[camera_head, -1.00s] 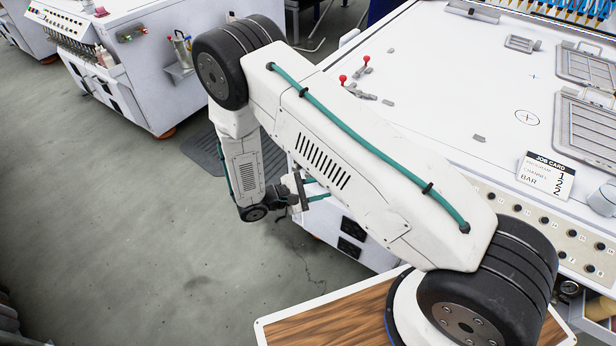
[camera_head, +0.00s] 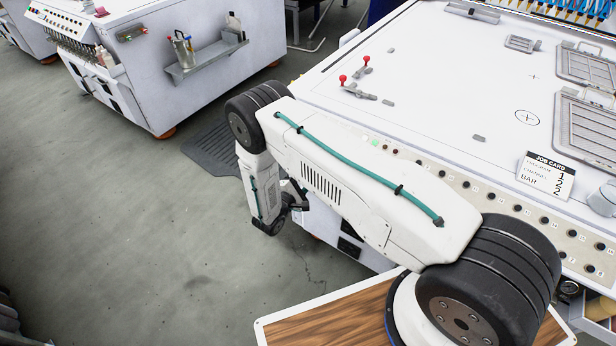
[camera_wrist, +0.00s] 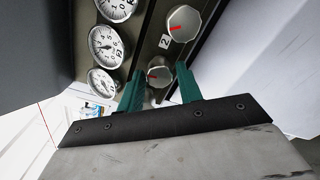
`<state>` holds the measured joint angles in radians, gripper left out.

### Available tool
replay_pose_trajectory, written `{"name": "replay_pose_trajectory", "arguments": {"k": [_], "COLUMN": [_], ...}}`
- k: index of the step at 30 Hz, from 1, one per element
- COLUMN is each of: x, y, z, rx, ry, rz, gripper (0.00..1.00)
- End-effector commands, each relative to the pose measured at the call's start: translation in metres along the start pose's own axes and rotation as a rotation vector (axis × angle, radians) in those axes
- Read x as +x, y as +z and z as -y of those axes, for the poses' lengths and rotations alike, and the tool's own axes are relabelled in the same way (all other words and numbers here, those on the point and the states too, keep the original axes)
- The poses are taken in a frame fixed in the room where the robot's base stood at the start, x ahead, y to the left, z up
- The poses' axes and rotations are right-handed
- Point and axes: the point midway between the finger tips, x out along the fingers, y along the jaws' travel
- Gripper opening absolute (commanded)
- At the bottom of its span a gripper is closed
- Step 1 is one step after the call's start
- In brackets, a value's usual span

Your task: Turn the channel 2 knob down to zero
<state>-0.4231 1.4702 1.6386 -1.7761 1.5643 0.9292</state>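In the wrist view, my gripper (camera_wrist: 159,68) is open, its two teal fingers apart. A round grey knob (camera_wrist: 158,76) with a red mark pointing left shows between the fingertips; I cannot tell whether they touch it. A second, larger-looking knob (camera_wrist: 182,23) with a red mark sits above. A plate reading "2" (camera_wrist: 165,41) lies between the knobs; which knob it labels is not certain. Round gauges (camera_wrist: 106,46) stand in a row to the left. In the head view the knobs and my fingertips are hidden behind my arm. A job card (camera_head: 548,175) reads channel 2, bar 2.
The white machine table (camera_head: 450,90) bears red-tipped levers (camera_head: 343,79) and flat frames (camera_head: 585,125). A row of buttons (camera_head: 545,221) runs along its front edge. Another white machine with a shelf (camera_head: 205,57) stands at the back left. Grey floor (camera_head: 130,220) is open at left.

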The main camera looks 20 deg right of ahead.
Motion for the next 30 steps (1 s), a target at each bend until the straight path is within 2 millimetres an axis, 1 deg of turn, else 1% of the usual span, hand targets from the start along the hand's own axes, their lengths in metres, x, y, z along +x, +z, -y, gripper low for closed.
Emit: {"name": "replay_pose_trajectory", "arguments": {"k": [1, 4, 12, 13, 14, 15, 16, 23, 30], "x": [0.0054, 0.0114, 0.0130, 0.0130, 0.0129, 0.0128, 0.0128, 0.0124, 0.0121], "y": [0.0003, 0.0005, 0.0004, 0.0004, 0.0004, 0.0004, 0.0003, 0.0002, 0.0001], "z": [0.0003, 0.0004, 0.0003, 0.0003, 0.0003, 0.0003, 0.0003, 0.0003, 0.0005], "rx": [0.000, 0.000, -0.001, -0.001, -0.001, -0.001, -0.001, -0.008, -0.084], "ry": [-0.001, -0.001, 0.000, 0.000, 0.000, 0.000, 0.000, 0.000, 0.000], "rz": [0.001, 0.001, 0.000, 0.000, 0.000, 0.000, 0.000, 0.000, -0.001], "gripper": [0.35, 0.35, 0.35, 0.30, 0.22, 0.10, 0.03, 0.04, 0.04]}}
